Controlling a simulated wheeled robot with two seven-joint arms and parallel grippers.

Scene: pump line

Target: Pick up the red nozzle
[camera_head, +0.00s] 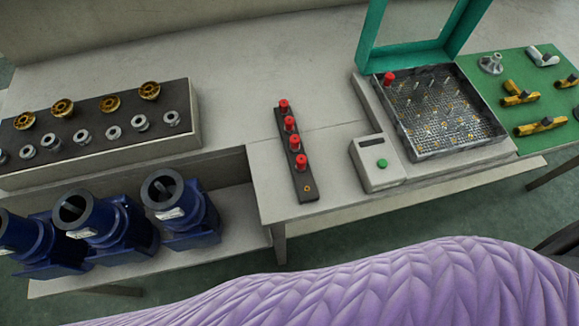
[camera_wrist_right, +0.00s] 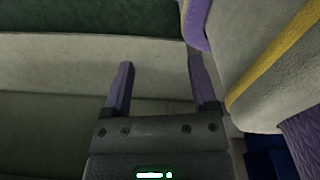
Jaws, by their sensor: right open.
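Several red nozzles stand in a row on a narrow black rack (camera_head: 307,190) on the middle bench in the head view. The nearest red nozzle (camera_head: 301,162) stands just behind a bare brass-ringed hole at the rack's front end. Another red nozzle (camera_head: 295,142) stands behind it. A similar red piece (camera_head: 389,78) sits at the back left corner of the mesh tray. My right gripper (camera_wrist_right: 160,72) is open with nothing between its fingers in the right wrist view. No nozzle shows in that view. My left gripper is not in view.
A grey box with a green button (camera_head: 381,163) stands right of the rack. Beyond it is a mesh tray (camera_head: 459,153) with a raised green-framed lid (camera_head: 369,35). A dark block of brass and steel parts (camera_head: 100,103) and blue pump housings (camera_head: 182,205) are left.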

